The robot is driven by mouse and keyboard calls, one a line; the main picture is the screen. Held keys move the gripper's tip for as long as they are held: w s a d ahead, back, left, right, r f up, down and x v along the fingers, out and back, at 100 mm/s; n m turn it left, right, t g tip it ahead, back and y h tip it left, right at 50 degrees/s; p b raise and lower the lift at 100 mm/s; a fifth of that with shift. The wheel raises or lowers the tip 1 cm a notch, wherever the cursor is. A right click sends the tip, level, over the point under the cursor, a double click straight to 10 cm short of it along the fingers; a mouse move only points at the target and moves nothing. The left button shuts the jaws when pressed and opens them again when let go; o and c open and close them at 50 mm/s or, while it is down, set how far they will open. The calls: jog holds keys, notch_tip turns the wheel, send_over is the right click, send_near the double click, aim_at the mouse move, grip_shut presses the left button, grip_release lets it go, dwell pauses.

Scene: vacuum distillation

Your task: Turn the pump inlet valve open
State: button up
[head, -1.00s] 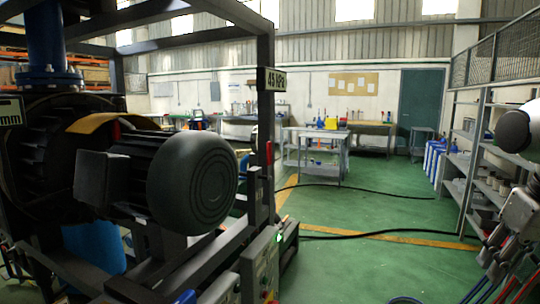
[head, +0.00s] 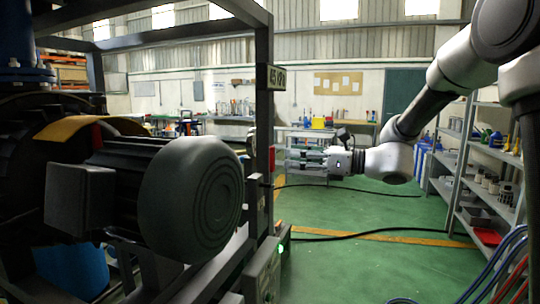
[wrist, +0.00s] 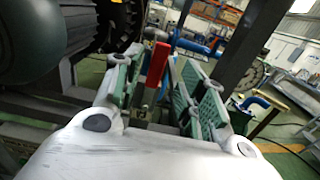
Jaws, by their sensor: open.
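In the wrist view a red lever handle (wrist: 156,64), which looks like the pump inlet valve's, stands nearly upright between the two green-padded fingers of my gripper (wrist: 162,62). The fingers are open with a gap on each side of the lever; I cannot tell how deep it sits between them. A small label plate is below the lever. In the head view my gripper (head: 305,160) reaches level to the left, towards the dark frame post (head: 264,130). A small red part (head: 271,158) shows by that post, just left of the fingertips.
The large dark motor (head: 190,195) fills the left of the head view inside the metal frame. Blue piping (wrist: 190,45) lies behind the lever. Shelves (head: 465,190) stand at the right. Black hoses cross the open green floor.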

aim_at(274, 155)
jog(key=x, duration=0.7)
jog(key=shift+f, duration=0.1)
grip_shut()
